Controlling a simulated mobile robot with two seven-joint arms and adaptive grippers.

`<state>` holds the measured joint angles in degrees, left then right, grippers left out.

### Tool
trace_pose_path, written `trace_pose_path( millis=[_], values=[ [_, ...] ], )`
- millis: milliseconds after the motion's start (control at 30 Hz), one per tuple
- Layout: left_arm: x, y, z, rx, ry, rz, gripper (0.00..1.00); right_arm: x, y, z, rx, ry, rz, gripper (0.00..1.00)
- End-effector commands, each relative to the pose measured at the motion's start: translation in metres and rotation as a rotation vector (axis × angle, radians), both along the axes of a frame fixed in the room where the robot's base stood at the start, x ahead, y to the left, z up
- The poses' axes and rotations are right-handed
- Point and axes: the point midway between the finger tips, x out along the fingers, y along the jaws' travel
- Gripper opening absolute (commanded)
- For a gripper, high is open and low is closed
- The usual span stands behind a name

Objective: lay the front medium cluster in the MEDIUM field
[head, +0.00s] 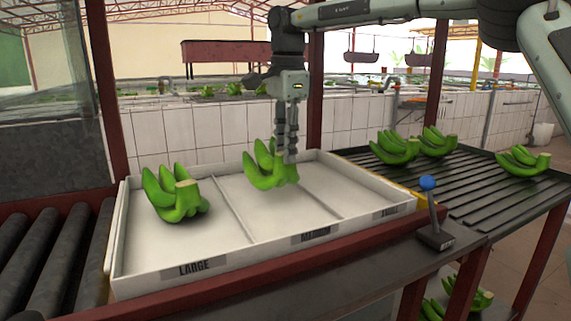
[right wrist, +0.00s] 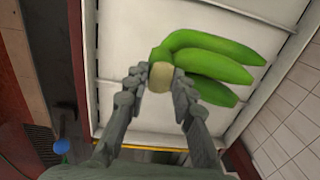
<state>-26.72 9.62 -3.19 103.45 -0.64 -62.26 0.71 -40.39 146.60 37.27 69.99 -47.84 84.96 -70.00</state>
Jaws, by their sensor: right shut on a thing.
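My right gripper (head: 291,158) points down over the MEDIUM field (head: 290,221), the middle compartment of the white tray (head: 236,257). It is shut on the pale stem end of a green banana cluster (head: 262,176). In the right wrist view the fingers (right wrist: 160,80) close on both sides of that stem, and the fruits of the cluster (right wrist: 215,60) spread to the upper right. The cluster is low over the back part of the field; I cannot tell whether it touches the tray floor. My left gripper is not in view.
Another cluster (head: 175,195) lies in the LARGE field at left. The right compartment (head: 350,185) looks empty. Several clusters (head: 523,161) lie on the dark slatted table at right. A blue-knobbed lever (head: 429,184) stands near the tray's front right corner. Rollers (head: 45,245) are at left.

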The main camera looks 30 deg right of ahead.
Motion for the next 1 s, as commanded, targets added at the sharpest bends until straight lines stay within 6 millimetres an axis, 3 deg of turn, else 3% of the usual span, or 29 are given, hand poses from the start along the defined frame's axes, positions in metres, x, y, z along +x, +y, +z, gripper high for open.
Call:
trace_pose_path(
  millis=[167, 500, 867, 900, 1000],
  values=[
    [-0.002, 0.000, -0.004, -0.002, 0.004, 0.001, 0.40, 0.009, -0.005, -0.004, 0.001, -0.007, 0.001, 0.00],
    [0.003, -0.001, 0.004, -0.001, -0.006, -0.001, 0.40, 0.008, -0.005, -0.041, 0.001, -0.007, 0.001, 0.00],
    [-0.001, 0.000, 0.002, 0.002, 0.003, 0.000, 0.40, 0.008, -0.005, -0.045, 0.001, -0.007, 0.000, 0.00],
    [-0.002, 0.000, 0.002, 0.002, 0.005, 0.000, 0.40, 0.007, -0.005, -0.048, 0.000, 0.000, 0.000, 0.26],
    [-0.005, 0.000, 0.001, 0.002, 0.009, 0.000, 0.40, 0.007, -0.005, -0.048, 0.000, 0.000, 0.000, 0.38]
  ],
)
